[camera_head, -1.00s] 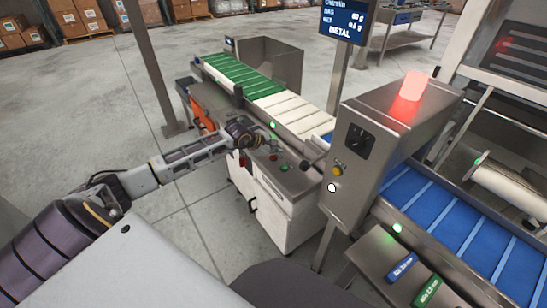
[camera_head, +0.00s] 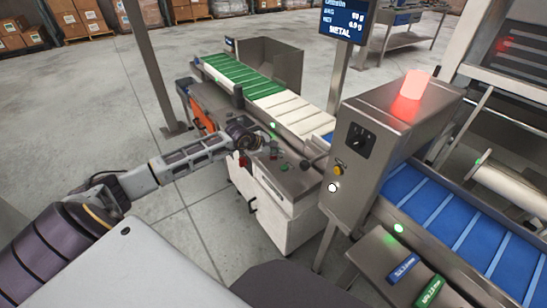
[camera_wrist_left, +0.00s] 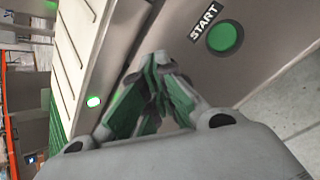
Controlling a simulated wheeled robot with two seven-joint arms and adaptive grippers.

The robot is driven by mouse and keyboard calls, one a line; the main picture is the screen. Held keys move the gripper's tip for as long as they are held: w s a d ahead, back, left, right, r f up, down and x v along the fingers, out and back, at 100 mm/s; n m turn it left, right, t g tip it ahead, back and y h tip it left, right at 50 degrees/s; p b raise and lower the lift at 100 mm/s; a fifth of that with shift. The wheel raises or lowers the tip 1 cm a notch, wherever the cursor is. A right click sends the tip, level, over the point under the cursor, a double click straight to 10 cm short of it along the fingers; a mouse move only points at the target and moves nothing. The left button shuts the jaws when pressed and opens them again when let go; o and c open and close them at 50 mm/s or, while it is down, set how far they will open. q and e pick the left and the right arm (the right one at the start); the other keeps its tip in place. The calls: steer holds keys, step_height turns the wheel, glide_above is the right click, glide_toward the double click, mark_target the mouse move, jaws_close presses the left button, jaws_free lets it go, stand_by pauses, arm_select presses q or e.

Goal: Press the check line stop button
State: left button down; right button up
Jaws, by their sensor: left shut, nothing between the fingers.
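The check line's control panel (camera_head: 292,180) is the steel top of a white cabinet beside the conveyor. A green button (camera_head: 284,167) sits on it; the left wrist view shows a green button (camera_wrist_left: 224,37) labelled START. Small red parts (camera_head: 243,160) show beside my left gripper, but I cannot read which is the stop button. My left gripper (camera_head: 267,143) is over the panel's far left part, shut and empty. In the left wrist view its closed fingers (camera_wrist_left: 150,105) hide part of the panel, and no stop button shows. My right gripper is out of view.
A conveyor with green and cream slats (camera_head: 265,90) runs behind the panel. A steel detector housing (camera_head: 375,125) with a lit red beacon (camera_head: 411,86) stands at right, beside a blue belt (camera_head: 440,215). A post (camera_head: 150,65) stands left of the conveyor. Open floor lies left.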

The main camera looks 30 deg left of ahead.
mark_target(275, 158)
arm_select(q)
steer(key=shift+f+b, duration=0.4)
steer(key=shift+f, duration=0.05)
stand_by(0.8)
steer(key=shift+r, duration=0.1)
stand_by(0.3)
steer(key=shift+r+p, duration=0.4)
steer(key=shift+r, duration=0.35)
steer(key=shift+r, duration=0.1)
steer(key=shift+r+p, duration=1.25)
steer(key=shift+r, duration=1.2)
steer(key=shift+s+f, duration=0.1)
